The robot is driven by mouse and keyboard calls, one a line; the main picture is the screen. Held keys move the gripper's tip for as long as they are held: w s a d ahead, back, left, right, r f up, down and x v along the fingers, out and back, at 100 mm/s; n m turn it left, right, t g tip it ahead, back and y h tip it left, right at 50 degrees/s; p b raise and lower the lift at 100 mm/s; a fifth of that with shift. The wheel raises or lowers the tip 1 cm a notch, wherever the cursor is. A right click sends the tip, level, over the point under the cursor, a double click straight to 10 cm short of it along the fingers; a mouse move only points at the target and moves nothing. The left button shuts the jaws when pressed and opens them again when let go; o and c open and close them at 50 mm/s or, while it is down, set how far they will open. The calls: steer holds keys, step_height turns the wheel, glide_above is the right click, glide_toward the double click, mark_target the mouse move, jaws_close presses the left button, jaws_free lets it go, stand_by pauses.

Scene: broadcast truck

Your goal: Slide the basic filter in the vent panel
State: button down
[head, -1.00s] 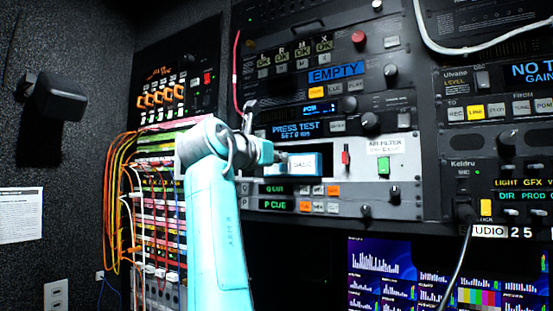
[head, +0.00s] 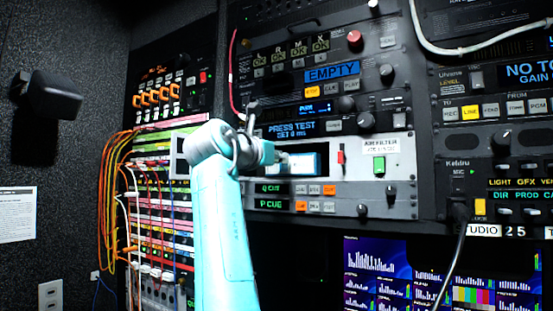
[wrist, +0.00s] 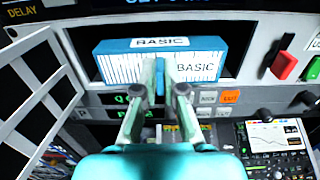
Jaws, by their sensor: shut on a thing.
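The blue-and-white filter marked BASIC (wrist: 198,66) is at the dark opening of the pale vent panel (wrist: 258,77). Its ribbed front and labelled top both show in the wrist view. Dark gaps show at its left and right, and I cannot tell how deep it sits. My gripper (wrist: 161,80) is shut on the middle of the filter's front. In the head view the filter (head: 304,163) shows just right of my wrist, in the AIR FILTER panel (head: 403,165). My arm hides the panel's left part.
A white slatted door (wrist: 40,80) stands open at the opening's left. A red switch (wrist: 285,64) and a green switch (wrist: 314,69) stick out at the right. Orange and white cables (head: 120,200) hang left of my arm. A black cable (head: 455,260) hangs at lower right.

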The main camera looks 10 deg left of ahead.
steer(key=shift+x, duration=2.95)
steer(key=c, duration=1.2)
jaws_free()
steer(key=v, duration=1.2)
